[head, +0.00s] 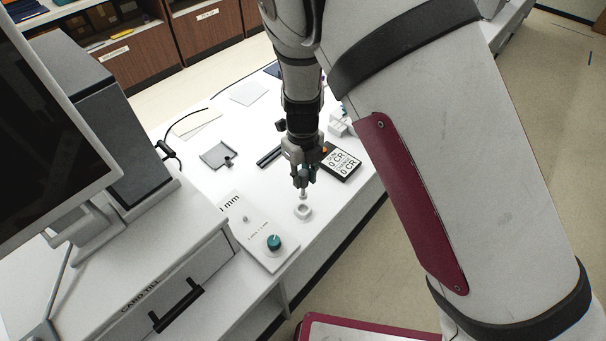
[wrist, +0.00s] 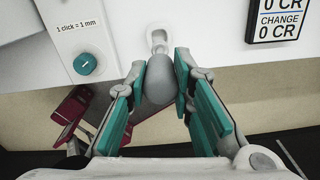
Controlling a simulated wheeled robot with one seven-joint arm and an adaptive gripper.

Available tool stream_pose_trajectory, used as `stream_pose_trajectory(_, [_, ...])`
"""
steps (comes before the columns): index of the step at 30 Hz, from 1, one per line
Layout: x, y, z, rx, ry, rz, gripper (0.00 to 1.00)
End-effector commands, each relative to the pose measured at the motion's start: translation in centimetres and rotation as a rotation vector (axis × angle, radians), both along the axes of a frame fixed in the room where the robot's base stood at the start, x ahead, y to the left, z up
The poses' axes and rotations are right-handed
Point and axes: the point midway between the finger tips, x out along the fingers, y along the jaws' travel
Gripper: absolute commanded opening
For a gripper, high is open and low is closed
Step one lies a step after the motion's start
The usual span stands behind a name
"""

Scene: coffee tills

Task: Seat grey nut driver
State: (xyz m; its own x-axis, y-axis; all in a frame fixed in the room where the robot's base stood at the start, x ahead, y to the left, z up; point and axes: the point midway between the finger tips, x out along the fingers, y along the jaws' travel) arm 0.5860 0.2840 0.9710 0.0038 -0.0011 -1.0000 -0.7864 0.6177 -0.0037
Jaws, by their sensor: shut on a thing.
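My gripper (head: 303,176) is shut on the grey nut driver, with its teal fingers on either side of the rounded grey handle in the wrist view (wrist: 160,82). In the head view a short light shaft of the nut driver (head: 303,191) shows below the fingers and points down. A white ring-shaped holder (head: 303,211) stands on the white counter right below it. The holder also shows just beyond the handle in the wrist view (wrist: 158,38). I cannot tell whether the shaft's tip is inside the ring or just above it.
A white panel with a teal knob (head: 274,242) lies left of the holder. A black-framed price display (head: 341,162) is to the right. A grey tray (head: 217,155) lies further back. The card till (head: 160,285) and a monitor (head: 45,110) stand at the left. The counter's front edge is close.

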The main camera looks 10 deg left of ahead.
Motion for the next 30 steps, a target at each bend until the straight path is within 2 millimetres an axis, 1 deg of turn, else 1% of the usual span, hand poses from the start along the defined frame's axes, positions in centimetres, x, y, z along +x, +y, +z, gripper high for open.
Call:
stream_pose_trajectory(1, [-0.2, -0.1, 0.1, -0.001, 0.001, -0.001, 0.00])
stream_pose_trajectory(9, [0.0, -0.1, -2.7, -0.002, 0.003, -0.001, 0.00])
stream_pose_trajectory(16, [0.0, -0.1, -4.5, -0.002, 0.001, 0.000, 0.00])
stream_pose_trajectory(30, [-0.1, 0.0, -4.4, 0.000, 0.000, -0.001, 0.00])
